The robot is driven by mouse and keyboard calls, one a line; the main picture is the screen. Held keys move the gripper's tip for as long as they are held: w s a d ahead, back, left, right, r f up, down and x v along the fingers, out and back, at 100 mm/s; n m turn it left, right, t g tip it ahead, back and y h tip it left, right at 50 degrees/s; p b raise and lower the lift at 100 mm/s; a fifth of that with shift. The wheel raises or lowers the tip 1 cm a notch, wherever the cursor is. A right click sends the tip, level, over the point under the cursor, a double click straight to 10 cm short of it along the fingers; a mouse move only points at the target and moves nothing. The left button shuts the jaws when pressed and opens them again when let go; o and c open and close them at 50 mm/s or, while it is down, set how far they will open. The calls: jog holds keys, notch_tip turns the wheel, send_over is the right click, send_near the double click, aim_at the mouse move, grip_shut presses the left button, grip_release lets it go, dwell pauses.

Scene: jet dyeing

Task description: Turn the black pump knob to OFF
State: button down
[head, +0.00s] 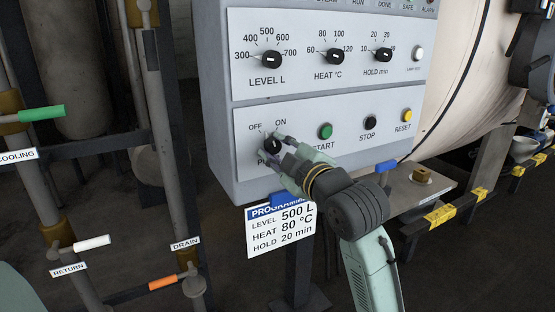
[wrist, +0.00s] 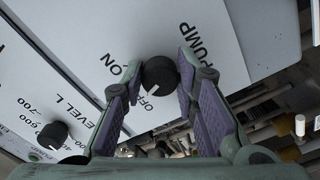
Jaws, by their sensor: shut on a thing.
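The black pump knob (head: 273,145) sits on the lower left of the control panel, below the OFF and ON labels. In the wrist view the knob (wrist: 160,73) is between the two purple-padded fingers of my gripper (wrist: 161,62). The fingers are shut on its sides. In the wrist view its white mark points at the OFF label. In the head view my gripper (head: 271,149) reaches the knob from the lower right and covers part of it and of the PUMP label.
To the right of the knob are a green START button (head: 325,131), a black STOP button (head: 370,122) and a yellow RESET button (head: 407,115). Three dials stand above, including LEVEL (head: 271,59). A program card (head: 281,229) hangs below the panel. Pipes with coloured handles stand left.

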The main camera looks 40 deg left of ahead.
jog(key=shift+n+b, duration=0.9)
jog(key=shift+n, duration=0.7)
jog(key=c, duration=1.2)
grip_release()
jog(key=shift+c, duration=0.2)
jog(key=v, duration=1.2)
